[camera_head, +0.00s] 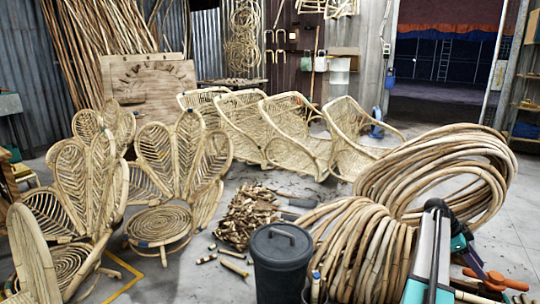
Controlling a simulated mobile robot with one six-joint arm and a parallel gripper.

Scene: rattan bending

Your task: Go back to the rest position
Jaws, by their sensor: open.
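My arm shows at the lower right, folded, with a white and teal link (428,262) rising to a dark elbow. Past the elbow, a dark and teal section drops to the right. At its far end, orange parts that look like my gripper (490,280) sit low over the floor, small and partly hidden. The jaws look apart, and I see nothing held between them. The arm stands in front of the right side of a large rattan coil (355,245).
A second coil (440,170) leans behind the first. A dark lidded bin (282,262) stands in front, beside a pile of cane offcuts (250,215). Rattan chair frames (165,170) fill the left, and several woven seats (290,125) line the back. Bare floor shows at right.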

